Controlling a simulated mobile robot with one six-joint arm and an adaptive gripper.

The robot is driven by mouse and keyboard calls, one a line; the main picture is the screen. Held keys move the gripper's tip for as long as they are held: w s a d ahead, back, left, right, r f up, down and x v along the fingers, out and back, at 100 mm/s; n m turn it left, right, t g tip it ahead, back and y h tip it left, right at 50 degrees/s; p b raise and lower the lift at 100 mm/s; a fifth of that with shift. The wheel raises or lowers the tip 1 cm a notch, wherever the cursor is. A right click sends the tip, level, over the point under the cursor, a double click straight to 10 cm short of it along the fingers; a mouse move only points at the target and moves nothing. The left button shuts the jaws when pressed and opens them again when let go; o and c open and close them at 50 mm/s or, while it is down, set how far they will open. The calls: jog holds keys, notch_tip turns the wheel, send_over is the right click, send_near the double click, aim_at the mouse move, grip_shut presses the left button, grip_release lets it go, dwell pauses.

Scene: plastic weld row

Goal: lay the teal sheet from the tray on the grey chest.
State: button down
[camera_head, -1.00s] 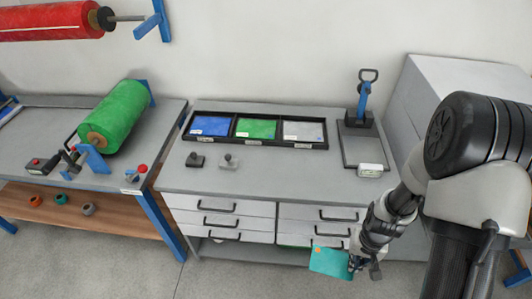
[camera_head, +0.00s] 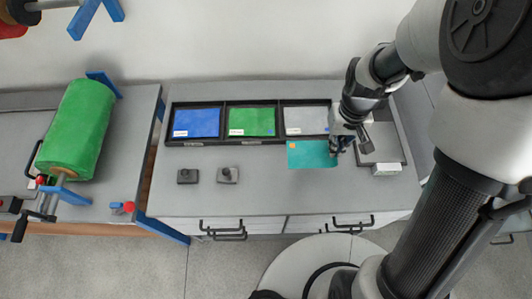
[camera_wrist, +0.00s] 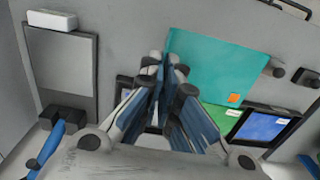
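The teal sheet (camera_head: 312,154) has an orange mark and is gripped at its right edge by my gripper (camera_head: 337,147). It appears held above the top of the grey chest (camera_head: 270,195), just in front of the black tray (camera_head: 224,122). In the wrist view the sheet (camera_wrist: 212,62) spreads right from my gripper's closed fingers (camera_wrist: 163,72), flat and uncreased. It hides part of the tray there. The tray's compartments show blue (camera_head: 197,123), green (camera_head: 252,122) and pale grey (camera_head: 306,120) sheets.
Two small knobbed blocks (camera_head: 188,176) (camera_head: 227,175) stand on the chest top, left of the sheet. A grey plate device (camera_head: 382,148) with a white block (camera_head: 386,169) is at the right. A green roll (camera_head: 76,130) is on the left bench. The chest's front middle is clear.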

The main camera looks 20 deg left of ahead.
jog(key=shift+s+r, duration=0.1)
jog(key=shift+r, duration=0.05)
notch_tip(320, 180, down, 20)
jog(key=b, duration=0.5)
jog(key=shift+a, duration=0.1)
jog(key=shift+s+b, duration=0.1)
jog(key=shift+b, duration=0.25)
jog(key=c, duration=2.3)
grip_release()
jog(key=shift+f, duration=0.25)
jog(key=o, duration=0.5)
jog(key=shift+r, duration=0.1)
